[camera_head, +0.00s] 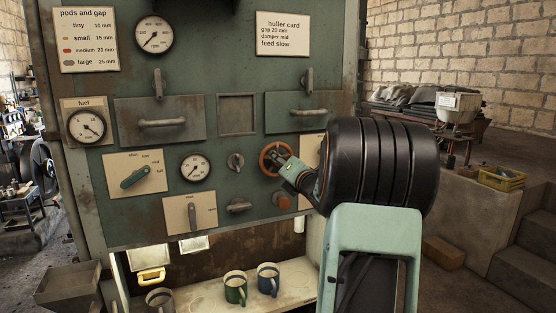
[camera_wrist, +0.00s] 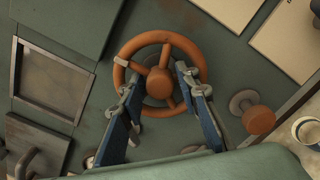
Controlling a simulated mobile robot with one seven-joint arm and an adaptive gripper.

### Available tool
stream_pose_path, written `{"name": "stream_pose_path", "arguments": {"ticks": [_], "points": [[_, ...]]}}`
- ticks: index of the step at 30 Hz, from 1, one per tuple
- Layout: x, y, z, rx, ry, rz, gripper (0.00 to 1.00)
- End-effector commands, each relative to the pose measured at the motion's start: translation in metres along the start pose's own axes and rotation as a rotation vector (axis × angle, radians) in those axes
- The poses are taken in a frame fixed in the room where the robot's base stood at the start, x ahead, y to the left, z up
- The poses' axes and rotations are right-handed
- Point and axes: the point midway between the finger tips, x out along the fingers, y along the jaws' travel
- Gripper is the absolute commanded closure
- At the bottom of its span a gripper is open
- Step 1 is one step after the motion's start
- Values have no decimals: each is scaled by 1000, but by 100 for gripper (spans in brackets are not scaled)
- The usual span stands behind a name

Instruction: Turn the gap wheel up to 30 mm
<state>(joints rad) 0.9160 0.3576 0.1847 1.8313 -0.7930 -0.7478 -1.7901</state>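The gap wheel appears to be the orange spoked handwheel (camera_head: 265,160) on the green panel, partly hidden by my gripper in the head view. In the wrist view the wheel (camera_wrist: 160,82) shows its hub, spokes and a pale band on the upper left rim. My gripper (camera_head: 284,163) is at the wheel's right side. In the wrist view my gripper (camera_wrist: 156,84) has its two fingers apart, with the hub between them and the tips overlapping the rim. Whether they touch it is unclear. A small round gauge (camera_head: 195,167) sits left of the wheel; its reading is too small to tell.
An orange knob (camera_head: 283,201) sits just below the wheel, also in the wrist view (camera_wrist: 258,119). A small grey knob (camera_head: 235,161) is to its left. Drawer handles (camera_head: 307,112) project above.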

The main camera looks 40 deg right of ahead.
Motion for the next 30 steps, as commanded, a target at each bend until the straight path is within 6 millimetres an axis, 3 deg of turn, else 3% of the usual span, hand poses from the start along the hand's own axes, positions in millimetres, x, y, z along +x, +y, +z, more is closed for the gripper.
{"name": "stream_pose_path", "arguments": {"ticks": [13, 21, 30], "points": [[11, 0, 0, 0, 0, 0, 70], [10, 0, 0, 0, 0, 0, 100], [11, 0, -1, 32, 0, 0, 100]]}}
